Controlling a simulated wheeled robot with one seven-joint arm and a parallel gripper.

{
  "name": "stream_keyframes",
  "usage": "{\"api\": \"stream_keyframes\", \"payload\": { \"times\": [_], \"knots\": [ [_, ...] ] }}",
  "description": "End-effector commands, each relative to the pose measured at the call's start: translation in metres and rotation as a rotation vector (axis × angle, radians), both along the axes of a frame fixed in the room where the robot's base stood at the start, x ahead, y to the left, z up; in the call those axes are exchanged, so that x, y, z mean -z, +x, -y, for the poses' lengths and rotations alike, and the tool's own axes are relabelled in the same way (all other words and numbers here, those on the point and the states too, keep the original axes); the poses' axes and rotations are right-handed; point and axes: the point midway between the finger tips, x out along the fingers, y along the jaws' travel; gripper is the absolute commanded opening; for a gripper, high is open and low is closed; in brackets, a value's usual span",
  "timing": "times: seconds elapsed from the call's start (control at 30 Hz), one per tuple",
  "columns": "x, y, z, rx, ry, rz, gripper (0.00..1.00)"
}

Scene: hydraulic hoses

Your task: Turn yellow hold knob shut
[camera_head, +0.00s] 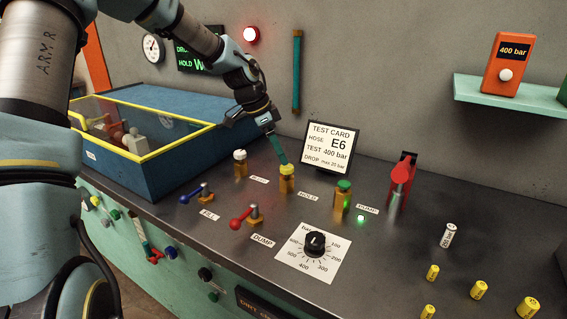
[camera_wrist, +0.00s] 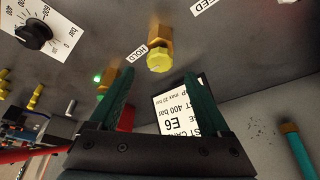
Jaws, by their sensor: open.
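The yellow hold knob (camera_head: 287,169) sits on top of a brass valve body (camera_head: 287,185) on the dark bench, beside the HOLD label (camera_head: 308,197). In the wrist view the yellow knob (camera_wrist: 159,62) is ahead of my fingertips, midway between their two lines. My gripper (camera_head: 282,159) reaches down from above, its green fingertips close over the knob in the head view. In the wrist view my gripper (camera_wrist: 160,76) is open, with nothing between its fingers. Whether a finger touches the knob, I cannot tell.
A white-topped valve (camera_head: 240,163) stands to the left, and a green-topped one (camera_head: 342,195) to the right. Blue-handled (camera_head: 201,193) and red-handled (camera_head: 245,218) levers are in front. The test card (camera_head: 331,146) stands behind, and a blue yellow-rimmed box (camera_head: 180,140) is at left.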

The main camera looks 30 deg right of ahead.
Motion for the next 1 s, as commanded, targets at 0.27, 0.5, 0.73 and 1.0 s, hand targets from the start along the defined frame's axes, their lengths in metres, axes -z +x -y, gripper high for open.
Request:
{"api": "stream_keyframes", "payload": {
  "times": [0.27, 0.5, 0.73, 1.0],
  "knots": [
    [-0.044, 0.005, -0.018, -0.002, -0.001, 0.003, 0.81],
    [-0.057, 0.005, -0.023, 0.0, 0.0, 0.0, 0.81],
    [-0.057, 0.005, -0.023, 0.0, 0.0, -0.001, 0.81],
    [-0.054, 0.005, -0.03, -0.026, 0.016, -0.003, 0.81]
  ]
}}
